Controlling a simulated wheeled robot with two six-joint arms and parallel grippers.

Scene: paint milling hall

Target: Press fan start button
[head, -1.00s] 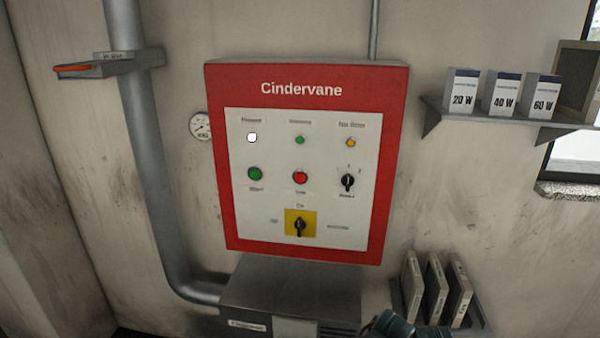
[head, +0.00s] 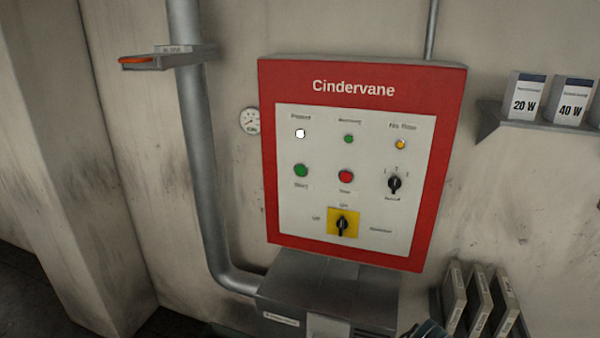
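The red control cabinet (head: 364,72) marked "Cindervane" hangs on the wall near the middle of the head view. On its pale front plate, the green button (head: 301,171) sits at the left of the middle row, with a small label that looks like "Start". The red button (head: 346,177) is to its right. Above them are a bright white lamp (head: 300,133), a small green lamp (head: 348,139) and an amber lamp (head: 400,145). Neither gripper is in view, and nothing covers the green button.
A black selector (head: 394,184) and a yellow-backed rotary switch (head: 343,223) share the plate. A grey box (head: 330,285) juts out below the cabinet. A thick pipe (head: 200,150) and a gauge (head: 250,121) are left. Shelved boxes (head: 524,96) and upright binders (head: 480,300) are right.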

